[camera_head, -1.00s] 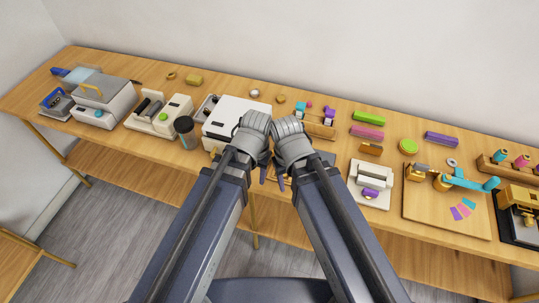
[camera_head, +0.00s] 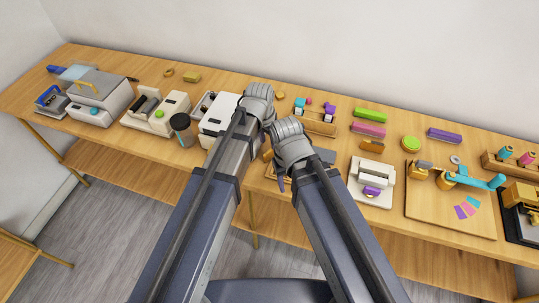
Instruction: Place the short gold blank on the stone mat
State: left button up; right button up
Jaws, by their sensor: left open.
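Several gold or brown pieces lie on the table, and I cannot tell which is the short gold blank: a small gold block (camera_head: 192,77) at the back left, a small round gold piece (camera_head: 281,95) at the back middle and a brown-gold bar (camera_head: 372,146) right of centre. A dark grey flat patch (camera_head: 325,155), possibly the stone mat, shows partly behind my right wrist. My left gripper (camera_head: 267,126) is over the middle of the table, its jaws mostly hidden by its wrist. My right gripper (camera_head: 281,184) points down near the front edge; only a dark finger shows.
A white machine (camera_head: 216,116) stands beside my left arm, with a dark cup (camera_head: 183,128) left of it. A small wooden rack (camera_head: 316,124) is behind my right wrist. A white press (camera_head: 372,182) and a wooden board (camera_head: 440,215) stand to the right.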

aim_at(270, 150)
pick_arm(q)
jog(key=shift+f, duration=0.15)
jog(key=f+b, duration=0.5)
jog(key=shift+d, duration=0.2)
jog(key=shift+r, duration=0.1)
jog(key=shift+s+d, duration=0.1)
jog(key=shift+d, duration=0.15)
jog(key=c, duration=0.4)
jog(key=shift+s+d, duration=0.1)
jog(key=shift+s, duration=0.1)
grip_shut()
jog(key=shift+w+a, duration=0.2)
jog(key=shift+w, duration=0.05)
jog(key=shift+w+a, duration=0.2)
